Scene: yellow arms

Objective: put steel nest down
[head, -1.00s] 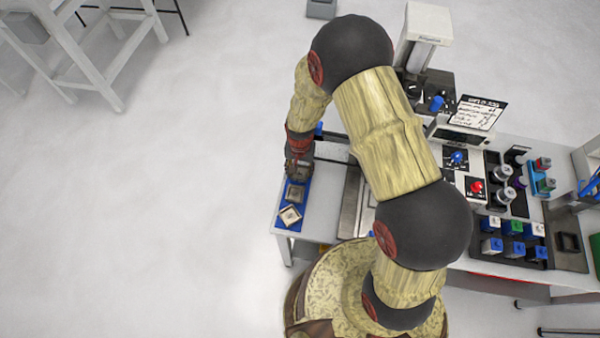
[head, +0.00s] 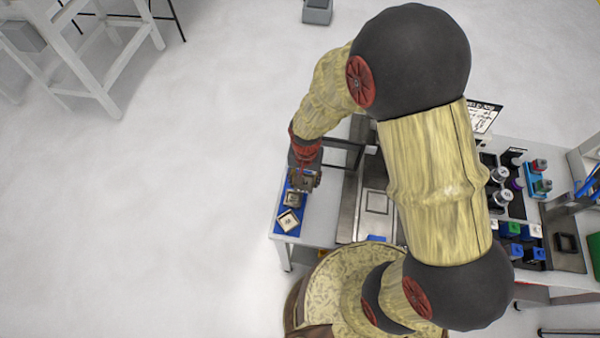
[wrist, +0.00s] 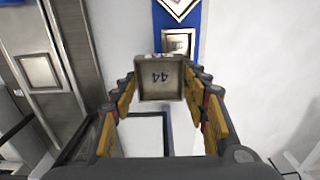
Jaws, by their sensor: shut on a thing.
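My gripper (wrist: 161,88) is shut on the steel nest (wrist: 159,78), a square grey piece with a raised rim and a dark "44" that reads upside down in the wrist view. The nest sits between the fingertips, apparently held above the table. In the head view my gripper (head: 304,180) is near the back end of a blue mat (head: 279,228), and the held nest is hard to tell from the fingers. Two similar square nests lie on the mat, one nearer my gripper (head: 293,199) and one turned at an angle (head: 288,221).
A steel plate with a square recess (head: 377,202) lies right of the mat; it shows at left in the wrist view (wrist: 40,70). Black racks with several blocks (head: 522,241) stand farther right. White tabletop (head: 322,215) is bare between mat and plate.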

